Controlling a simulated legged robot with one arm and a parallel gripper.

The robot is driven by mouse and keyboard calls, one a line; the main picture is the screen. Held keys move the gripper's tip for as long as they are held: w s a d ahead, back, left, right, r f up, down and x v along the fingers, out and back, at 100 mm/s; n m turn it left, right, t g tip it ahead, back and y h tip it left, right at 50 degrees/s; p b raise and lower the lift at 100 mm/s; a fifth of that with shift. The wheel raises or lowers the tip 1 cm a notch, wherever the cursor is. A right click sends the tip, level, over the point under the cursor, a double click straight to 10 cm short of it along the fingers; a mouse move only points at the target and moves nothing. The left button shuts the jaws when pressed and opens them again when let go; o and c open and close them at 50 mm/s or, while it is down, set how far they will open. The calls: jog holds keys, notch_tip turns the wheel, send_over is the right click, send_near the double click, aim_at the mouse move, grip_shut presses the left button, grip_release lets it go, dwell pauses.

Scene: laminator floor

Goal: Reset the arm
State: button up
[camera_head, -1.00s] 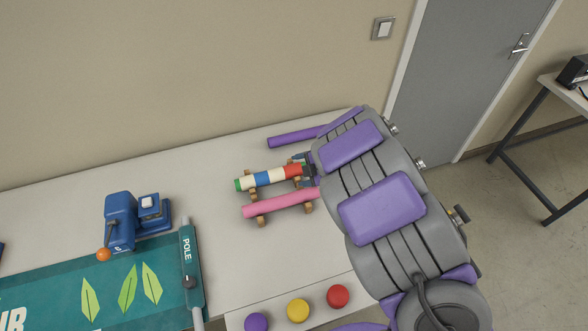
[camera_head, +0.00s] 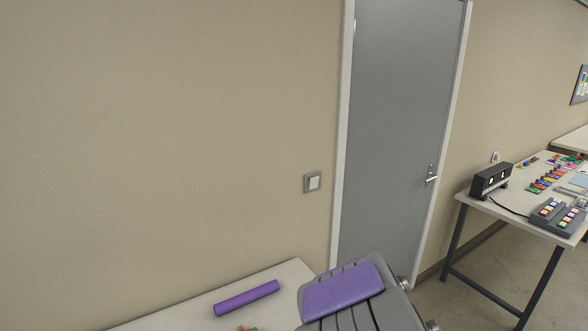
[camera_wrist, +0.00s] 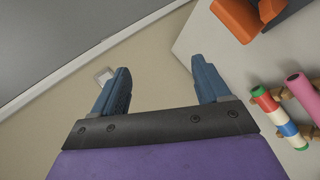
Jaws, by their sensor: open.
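My gripper (camera_wrist: 160,85) is open in the wrist view, its two blue fingers wide apart with nothing between them. The wall and the table edge lie beyond it. In the head view only part of my purple and grey arm shows at the bottom; the gripper cannot be made out there. In the wrist view a striped roll (camera_wrist: 281,118) in red, white, blue and green rests on wooden holders at the right, apart from the fingers. A pink roll (camera_wrist: 303,97) lies beside it.
A purple roll (camera_head: 246,298) lies on the near table (camera_head: 290,271). An orange object (camera_wrist: 237,18) is at the wrist view's top. A grey door (camera_head: 400,140) and a wall switch (camera_head: 312,182) are behind. A second table (camera_head: 484,205) at right bears a black device (camera_head: 490,180) and coloured blocks.

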jog(key=s+d+r+m+g+h, duration=0.1)
jog(key=s+d+m+g+h, duration=0.1)
jog(key=s+d+m, duration=0.5)
jog(key=s+d+r+m+g+h, duration=0.1)
jog(key=s+d+r+m+g, duration=0.15)
jog(key=s, duration=0.75)
jog(key=s+a+f+m+g+y, duration=0.1)
jog(key=s+a, duration=0.4)
jog(key=s, duration=0.8)
jog(key=s+a+f+m+g+y, duration=0.2)
jog(key=s+a+g, duration=0.3)
jog(key=s, duration=0.7)
jog(key=shift+s+a+m+g+y+b, duration=0.35)
jog(key=shift+m+g+y, duration=0.35)
jog(key=shift+y, duration=0.2)
jog(key=shift+d+f, duration=0.1)
